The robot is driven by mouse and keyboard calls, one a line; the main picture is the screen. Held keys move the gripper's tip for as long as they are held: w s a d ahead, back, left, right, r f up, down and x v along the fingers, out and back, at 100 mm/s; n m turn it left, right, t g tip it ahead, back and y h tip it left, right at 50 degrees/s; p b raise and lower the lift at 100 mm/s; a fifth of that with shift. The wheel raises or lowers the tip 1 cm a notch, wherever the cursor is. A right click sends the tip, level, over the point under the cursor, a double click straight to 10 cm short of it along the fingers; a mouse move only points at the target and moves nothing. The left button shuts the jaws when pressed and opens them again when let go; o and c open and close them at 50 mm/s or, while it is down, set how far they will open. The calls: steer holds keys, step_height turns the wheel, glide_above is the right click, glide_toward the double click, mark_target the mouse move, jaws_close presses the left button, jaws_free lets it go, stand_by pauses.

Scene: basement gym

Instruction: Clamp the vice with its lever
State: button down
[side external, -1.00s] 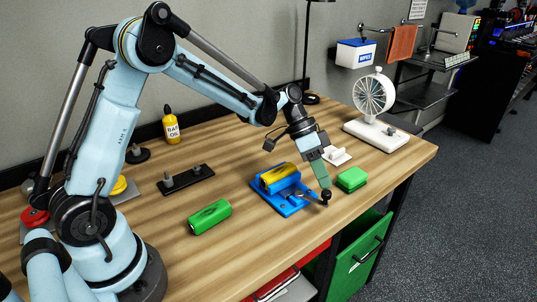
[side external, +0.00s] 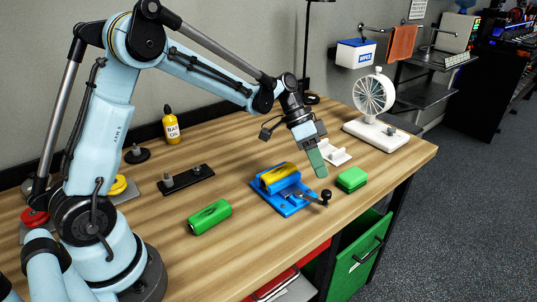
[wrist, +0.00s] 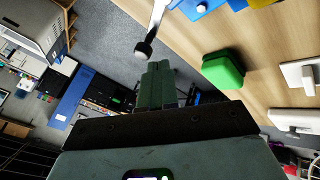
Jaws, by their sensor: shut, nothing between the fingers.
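The blue vice (side external: 291,205) stands on the wooden bench near its front edge. A yellow cylinder (side external: 280,173) lies in it; I cannot tell how tightly it is held. The vice's lever ends in a black knob (side external: 326,195) that points right, toward the bench's front edge. The knob (wrist: 143,49) and the blue vice (wrist: 200,6) also show at the top of the wrist view. My gripper (side external: 318,168) is shut and empty, just above and behind the knob, apart from it. Its green fingers (wrist: 158,85) are together in the wrist view.
A green block (side external: 351,179) sits right of the vice, and a green cylinder (side external: 210,217) lies to its left. A white part (side external: 336,155) is behind my gripper. A white wheel device (side external: 375,110) stands at the back right. The bench's front edge is close to the lever.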

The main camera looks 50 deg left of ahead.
steer(key=v, duration=0.7)
steer(key=shift+w, duration=0.35)
steer(key=shift+a+r, duration=0.1)
steer(key=shift+r, duration=0.05)
steer(key=s+n+t+y, duration=0.6)
steer(key=s+n+y, duration=0.1)
steer(key=s, duration=0.9)
steer(key=shift+s, duration=0.2)
